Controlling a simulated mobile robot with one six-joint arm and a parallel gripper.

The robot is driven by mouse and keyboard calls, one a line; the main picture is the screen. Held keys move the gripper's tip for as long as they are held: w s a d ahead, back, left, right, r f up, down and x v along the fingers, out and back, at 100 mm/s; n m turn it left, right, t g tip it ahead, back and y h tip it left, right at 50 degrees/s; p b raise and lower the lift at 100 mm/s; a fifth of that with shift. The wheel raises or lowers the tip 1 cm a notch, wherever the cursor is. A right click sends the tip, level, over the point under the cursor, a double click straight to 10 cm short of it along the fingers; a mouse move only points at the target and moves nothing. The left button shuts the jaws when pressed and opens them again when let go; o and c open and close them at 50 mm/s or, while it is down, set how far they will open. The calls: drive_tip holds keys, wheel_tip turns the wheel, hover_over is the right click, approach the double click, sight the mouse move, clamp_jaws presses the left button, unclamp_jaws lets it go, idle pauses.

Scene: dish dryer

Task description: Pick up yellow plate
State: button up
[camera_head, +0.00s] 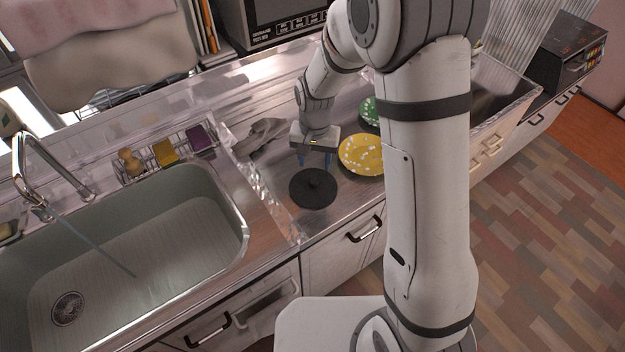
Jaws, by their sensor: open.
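The yellow plate (360,155) with white dots lies on the counter right of my gripper, its right edge hidden behind my arm.
A green plate (368,112) is behind the yellow one, partly hidden by my arm. A grey cloth (259,137) lies to the left. The sink (120,250) is further left. A microwave (280,22) stands behind.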

sight(313, 180)
drive_tip(key=shift+a+f+p, duration=0.15)
drive_tip(key=shift+f+p, duration=0.7)
drive_tip(key=shift+f, duration=3.05)
drive_tip(key=shift+c, duration=0.2)
clamp_jaws()
